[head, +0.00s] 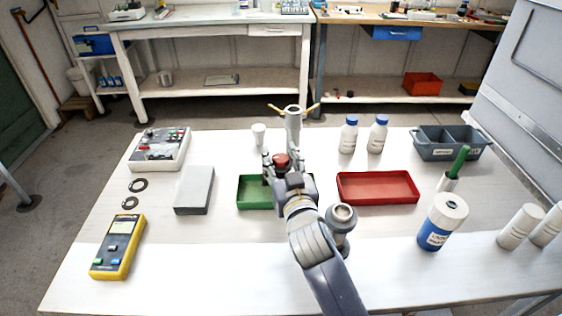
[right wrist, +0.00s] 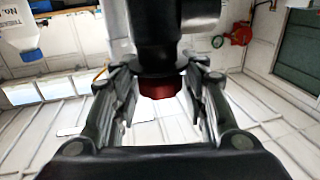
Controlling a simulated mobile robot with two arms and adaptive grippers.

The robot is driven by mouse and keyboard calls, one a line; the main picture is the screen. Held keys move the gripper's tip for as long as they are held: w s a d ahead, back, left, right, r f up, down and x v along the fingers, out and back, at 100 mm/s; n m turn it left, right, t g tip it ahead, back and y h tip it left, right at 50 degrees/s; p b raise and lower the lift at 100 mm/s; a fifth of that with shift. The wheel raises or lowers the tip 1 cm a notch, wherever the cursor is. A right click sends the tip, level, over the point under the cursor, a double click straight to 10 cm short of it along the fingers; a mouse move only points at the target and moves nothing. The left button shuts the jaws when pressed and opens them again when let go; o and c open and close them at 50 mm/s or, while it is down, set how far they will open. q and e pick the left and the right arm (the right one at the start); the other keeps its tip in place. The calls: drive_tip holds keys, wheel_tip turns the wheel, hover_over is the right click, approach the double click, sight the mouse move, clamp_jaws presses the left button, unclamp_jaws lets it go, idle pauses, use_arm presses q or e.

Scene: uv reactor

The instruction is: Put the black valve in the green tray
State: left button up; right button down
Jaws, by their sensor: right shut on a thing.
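The black valve (right wrist: 172,40) fills the upper middle of the right wrist view, a dark body with a red knob below it. In the head view its red knob (head: 281,160) shows at my right gripper. My right gripper (head: 280,167) is shut on the valve, with one finger on each side of it in the wrist view. The green tray (head: 253,204) lies on the table below and behind my right arm, which hides its right part. From the head view the valve appears over the tray's far edge; its exact height is unclear. My left gripper is out of view.
A red tray (head: 377,204) lies right of my arm. A metal fitting with yellow handles (head: 293,124) stands behind my gripper, beside a white cup (head: 259,134). A grey block (head: 194,190) lies left of the green tray. A round metal part (head: 342,216) is beside my arm.

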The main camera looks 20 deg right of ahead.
drive_tip(key=shift+s+a+r, duration=0.1)
drive_tip(key=shift+s+r, duration=0.05)
drive_tip(key=shift+s, duration=0.15)
drive_tip(key=c, duration=1.2)
unclamp_jaws()
drive_tip(key=shift+f, duration=0.2)
drive_tip(key=shift+o, duration=1.3)
drive_tip(key=shift+w, duration=0.1)
drive_tip(key=shift+r, duration=0.2)
drive_tip(key=shift+s+f, duration=0.1)
drive_tip(key=shift+s, duration=0.25)
use_arm(q)
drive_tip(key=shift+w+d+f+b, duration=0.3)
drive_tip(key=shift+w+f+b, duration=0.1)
drive_tip(key=shift+b, duration=0.15)
use_arm(e)
drive_tip(key=s, duration=0.7)
drive_tip(key=shift+a, duration=0.3)
drive_tip(key=shift+w, duration=0.1)
